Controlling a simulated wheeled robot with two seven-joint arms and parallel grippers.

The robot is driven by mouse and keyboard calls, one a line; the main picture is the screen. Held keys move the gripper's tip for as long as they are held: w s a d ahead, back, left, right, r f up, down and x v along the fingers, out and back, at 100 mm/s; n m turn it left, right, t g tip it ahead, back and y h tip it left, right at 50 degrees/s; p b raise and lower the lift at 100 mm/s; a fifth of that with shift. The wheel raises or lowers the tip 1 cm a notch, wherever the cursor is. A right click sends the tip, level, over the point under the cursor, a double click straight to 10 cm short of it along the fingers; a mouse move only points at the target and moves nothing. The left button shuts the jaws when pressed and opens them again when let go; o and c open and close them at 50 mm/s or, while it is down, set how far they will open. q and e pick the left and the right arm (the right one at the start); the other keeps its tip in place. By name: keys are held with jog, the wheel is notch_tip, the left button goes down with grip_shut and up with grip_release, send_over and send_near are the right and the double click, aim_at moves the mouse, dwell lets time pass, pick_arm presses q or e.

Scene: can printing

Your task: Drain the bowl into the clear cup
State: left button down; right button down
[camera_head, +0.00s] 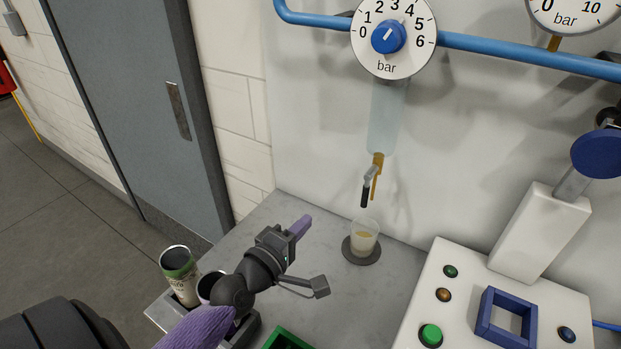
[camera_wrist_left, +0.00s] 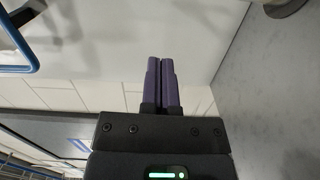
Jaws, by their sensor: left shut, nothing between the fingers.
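The clear cup (camera_head: 364,240) stands upright on a dark round pad (camera_head: 361,251) on the grey bench. It holds some pale yellowish liquid. Above it a translucent cylindrical bowl (camera_head: 386,118) hangs under the blue-knobbed dial, with a brass drain tap (camera_head: 375,172) and a dark lever at its lower end. My left gripper (camera_head: 302,226) is left of the cup, apart from cup and tap, pointing toward the wall. In the left wrist view its purple fingers (camera_wrist_left: 162,82) lie together with nothing between them. My right gripper does not show.
A regulator dial (camera_head: 392,60) sits on a blue pipe (camera_head: 480,46) on the wall. A white control box (camera_head: 470,275) with coloured buttons and a blue square frame stands at right. Open cans (camera_head: 179,278) stand in a grey tray at lower left. The bench between gripper and cup is clear.

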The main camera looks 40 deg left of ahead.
aim_at(369, 187)
pick_arm(q)
jog(key=w+d, duration=0.3)
jog(key=w, duration=0.7)
jog(key=shift+w+d+n+p, duration=0.3)
jog(key=shift+w+d, duration=0.05)
jog(key=shift+w, duration=0.05)
jog(key=shift+d+n, duration=0.5)
jog(key=shift+d, duration=0.1)
jog(key=shift+w, duration=0.1)
